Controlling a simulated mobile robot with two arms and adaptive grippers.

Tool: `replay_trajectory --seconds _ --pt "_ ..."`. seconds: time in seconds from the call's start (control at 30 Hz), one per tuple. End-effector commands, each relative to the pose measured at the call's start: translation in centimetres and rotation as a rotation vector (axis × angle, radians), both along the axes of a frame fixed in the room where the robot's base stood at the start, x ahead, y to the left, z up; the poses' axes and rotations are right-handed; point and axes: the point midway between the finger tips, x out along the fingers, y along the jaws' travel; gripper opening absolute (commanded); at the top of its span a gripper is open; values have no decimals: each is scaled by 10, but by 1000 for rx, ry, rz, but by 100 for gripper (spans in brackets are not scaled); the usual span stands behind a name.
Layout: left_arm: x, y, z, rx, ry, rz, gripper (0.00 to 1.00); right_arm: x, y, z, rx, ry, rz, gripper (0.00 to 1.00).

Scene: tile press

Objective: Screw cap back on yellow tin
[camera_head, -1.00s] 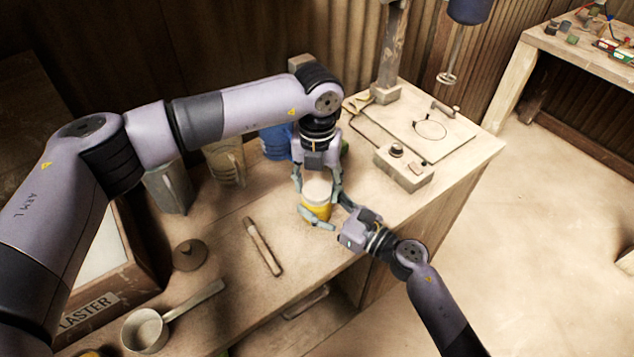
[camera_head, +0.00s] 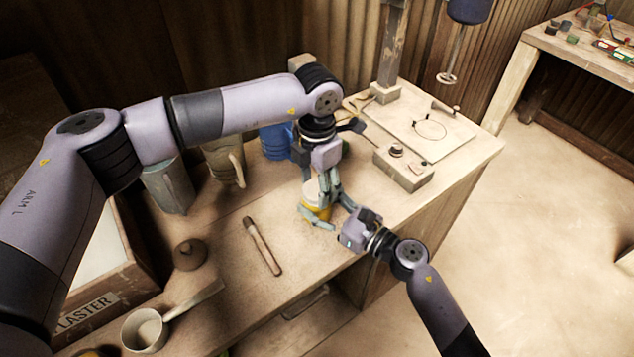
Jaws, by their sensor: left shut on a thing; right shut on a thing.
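The yellow tin (camera_head: 313,213) stands on the workbench near its front edge, with a pale cap (camera_head: 316,190) at its top. My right gripper (camera_head: 326,216) reaches in from the right and is shut around the tin's body. My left gripper (camera_head: 325,187) comes down from above and is shut on the cap. Its fingers hide part of the cap, so I cannot tell how the cap sits on the rim.
A wooden-handled tool (camera_head: 262,247) lies left of the tin. A small brown lidded pot (camera_head: 189,254) and a ladle (camera_head: 146,331) are further left. Jugs (camera_head: 168,187) stand behind.

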Motion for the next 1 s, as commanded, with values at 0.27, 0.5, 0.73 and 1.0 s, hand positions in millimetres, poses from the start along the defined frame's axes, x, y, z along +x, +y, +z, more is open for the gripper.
replay_trajectory --seconds 0.27,0.5,0.73,1.0 --pt "0 0 0 1 0 -512 16 0 0 0 0 0 0 0" --pt "0 0 -1 0 1 -536 53 0 0 0 0 0 0 0" --pt "0 0 0 -1 0 -534 68 0 0 0 0 0 0 0" --pt "0 0 0 -1 0 -534 73 0 0 0 0 0 0 0"
